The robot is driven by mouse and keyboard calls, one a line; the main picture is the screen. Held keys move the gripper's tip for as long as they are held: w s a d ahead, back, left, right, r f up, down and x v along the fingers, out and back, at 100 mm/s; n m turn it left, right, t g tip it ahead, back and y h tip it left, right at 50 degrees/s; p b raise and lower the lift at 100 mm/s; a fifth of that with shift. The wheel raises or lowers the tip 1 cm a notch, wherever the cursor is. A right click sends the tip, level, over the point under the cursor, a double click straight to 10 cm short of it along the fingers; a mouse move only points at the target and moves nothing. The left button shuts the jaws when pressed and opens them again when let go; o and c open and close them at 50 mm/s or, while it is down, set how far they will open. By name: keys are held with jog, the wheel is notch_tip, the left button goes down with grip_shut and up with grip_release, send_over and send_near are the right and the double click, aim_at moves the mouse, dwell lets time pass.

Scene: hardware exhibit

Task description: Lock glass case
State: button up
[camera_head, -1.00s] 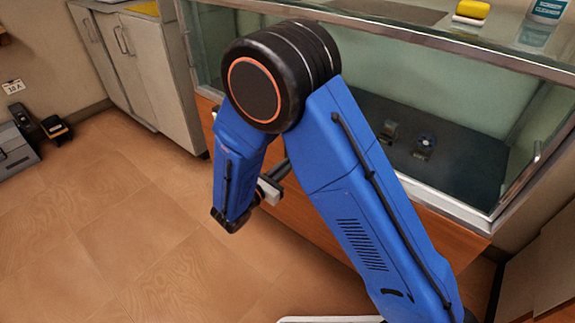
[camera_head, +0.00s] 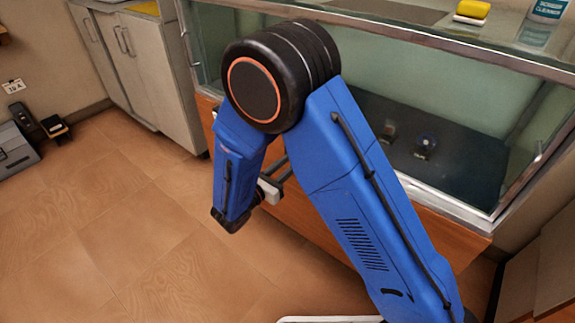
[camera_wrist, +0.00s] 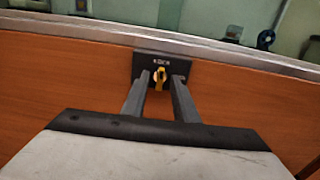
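The glass case (camera_head: 450,205) has a metal-edged glass front above an orange wooden base panel; it also shows in the wrist view (camera_wrist: 60,95). A small dark lock plate (camera_wrist: 150,62) with white lettering too small to read sits on the panel just below the metal rail. A yellow key or knob (camera_wrist: 159,74) stands upright on the plate. My gripper (camera_wrist: 161,83) points at the plate, its two grey fingers apart on either side of the yellow piece, with visible gaps. Contact cannot be told. In the head view my arm hides the lock and part of the gripper (camera_head: 280,174).
Small items (camera_head: 425,146) stand inside the case. A yellow sponge (camera_head: 472,10) and a cleaner bottle (camera_head: 549,10) are on top. Light cabinets (camera_head: 150,75) stand at the left.

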jog(key=v, duration=1.7)
jog(key=shift+s+a, duration=0.15)
jog(key=d+r+m+g, duration=0.3)
jog(key=d+m+g, duration=0.1)
jog(key=d, duration=0.6)
jog(key=d+r+m+g+y, duration=0.1)
jog(key=d+r+m+g, duration=0.35)
jog(key=d, duration=0.45)
jog(key=d+r+m+g, duration=0.3)
jog(key=d+m+g, duration=0.15)
jog(key=d, duration=0.55)
jog(key=s+d+r+m+t+y, duration=0.1)
jog(key=s+d+r+m+y, duration=0.2)
jog(key=s+d+m+y, duration=0.2)
jog(key=s+d+r+m+t+y, duration=0.2)
jog(key=s+d+r+m+y, duration=0.2)
jog(key=s+m, duration=0.6)
jog(key=shift+s+d+m+t+y, duration=0.3)
jog(key=shift+s+d+y, duration=0.25)
jog(key=shift+d, duration=0.8)
